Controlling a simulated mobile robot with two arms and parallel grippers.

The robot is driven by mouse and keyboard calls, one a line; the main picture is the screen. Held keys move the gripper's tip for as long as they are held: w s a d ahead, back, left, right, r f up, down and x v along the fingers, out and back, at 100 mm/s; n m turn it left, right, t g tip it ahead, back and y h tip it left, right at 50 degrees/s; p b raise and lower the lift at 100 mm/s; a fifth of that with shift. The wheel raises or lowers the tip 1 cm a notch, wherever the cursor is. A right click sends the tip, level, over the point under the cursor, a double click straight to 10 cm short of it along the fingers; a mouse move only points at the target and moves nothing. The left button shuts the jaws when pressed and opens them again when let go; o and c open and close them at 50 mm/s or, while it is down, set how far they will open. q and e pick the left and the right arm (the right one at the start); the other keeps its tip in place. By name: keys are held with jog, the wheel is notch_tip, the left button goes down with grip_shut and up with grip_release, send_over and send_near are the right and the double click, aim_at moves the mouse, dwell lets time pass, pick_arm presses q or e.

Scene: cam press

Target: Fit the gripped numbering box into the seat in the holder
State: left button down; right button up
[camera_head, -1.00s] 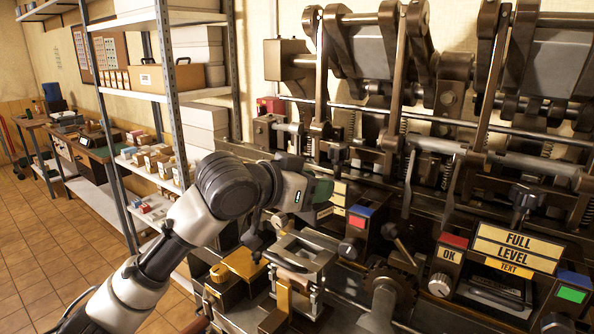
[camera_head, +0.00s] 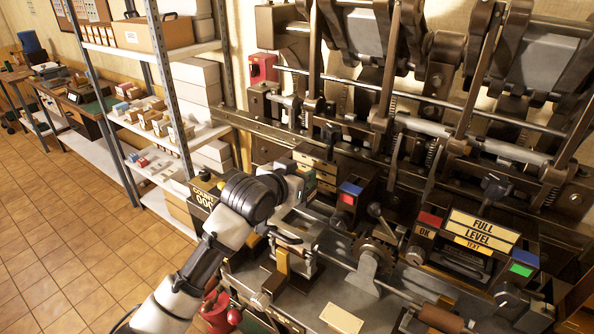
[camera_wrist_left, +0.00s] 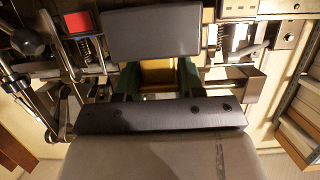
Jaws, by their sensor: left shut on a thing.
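My left gripper (camera_head: 299,186) reaches in over the machine bed, with its fingers largely hidden behind the wrist in the head view. In the left wrist view, its green fingers (camera_wrist_left: 188,78) are shut on what appears to be the numbering box (camera_wrist_left: 152,34), a dark grey block at the fingertips. A gold-brown surface shows between the fingers. What seems to be the holder, a metal frame (camera_head: 294,240) on posts, stands just below the hand. Its seat is largely hidden, and I cannot tell whether the box touches it. My right gripper is out of view.
The press levers and rods (camera_head: 437,130) rise behind. A control box marked FULL LEVEL (camera_head: 483,228) stands at the right. A COUNT display (camera_head: 203,197) sits left of my wrist. A shelf rack (camera_head: 170,95) stands at the left. Red knobs (camera_head: 218,312) are near my forearm.

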pick_arm(q)
jog(key=shift+f+b, duration=1.5)
jog(key=shift+f, duration=1.25)
jog(key=shift+s+p, duration=0.1)
jog(key=shift+p, duration=0.75)
jog(key=shift+f+b, duration=0.8)
jog(key=shift+f, duration=0.95)
